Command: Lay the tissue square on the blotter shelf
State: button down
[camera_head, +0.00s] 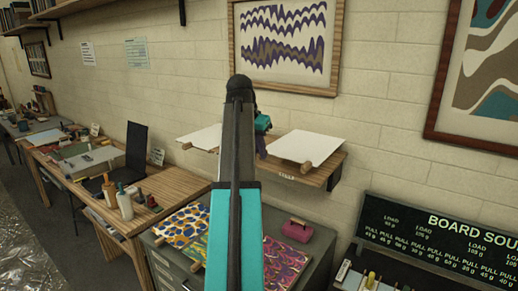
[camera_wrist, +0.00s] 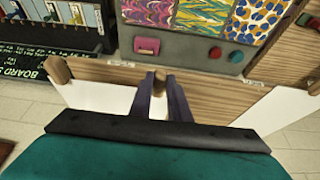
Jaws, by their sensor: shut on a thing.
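My gripper (camera_wrist: 160,88) shows in the wrist view as two dark purple fingers closed around a small wooden piece (camera_wrist: 159,84). I cannot tell whether this piece belongs to a tissue square. The wooden wall shelf (camera_head: 327,180) bears two white square sheets, left (camera_head: 203,137) and right (camera_head: 305,147) of my arm, each with a wooden peg at its front. In the wrist view these sheets show at right (camera_wrist: 275,108) and left (camera_wrist: 100,98), with bare shelf wood (camera_wrist: 210,98) between.
A grey cabinet (camera_head: 323,243) below the shelf carries colourful marbled papers (camera_head: 183,223) and a pink box (camera_head: 297,230). A dark lettered board (camera_head: 430,235) stands at right. A wooden workbench (camera_head: 170,190) with bottles is at left. Framed art (camera_head: 233,45) hangs above.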

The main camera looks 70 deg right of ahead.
jog(key=shift+f+b, duration=0.85)
jog(key=shift+f, duration=2.2)
jog(key=c, duration=1.1)
grip_release()
jog(key=shift+r, duration=0.1)
jog(key=shift+r+p, duration=1.3)
jog(key=shift+r, duration=2.1)
